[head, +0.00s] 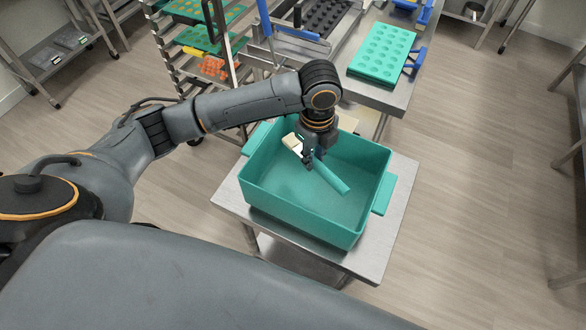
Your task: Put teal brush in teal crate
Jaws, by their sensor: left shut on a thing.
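The teal crate (300,215) stands on a small steel table, open at the top, with a handle at each end. My left gripper (310,161) points down over the crate's opening and is shut on the teal brush (331,177). The brush is tilted, with its pale bristle end (292,143) to the upper left and its teal handle to the lower right. I cannot tell whether the brush touches the crate floor. The rest of the crate that shows is empty. My right gripper is not in view.
The steel table (377,252) has a narrow bare margin around the crate. Behind it, a steel bench holds a teal mould tray (382,53) and blue-handled parts. A rack (180,60) with green trays stands at the back left. Open floor lies to the right.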

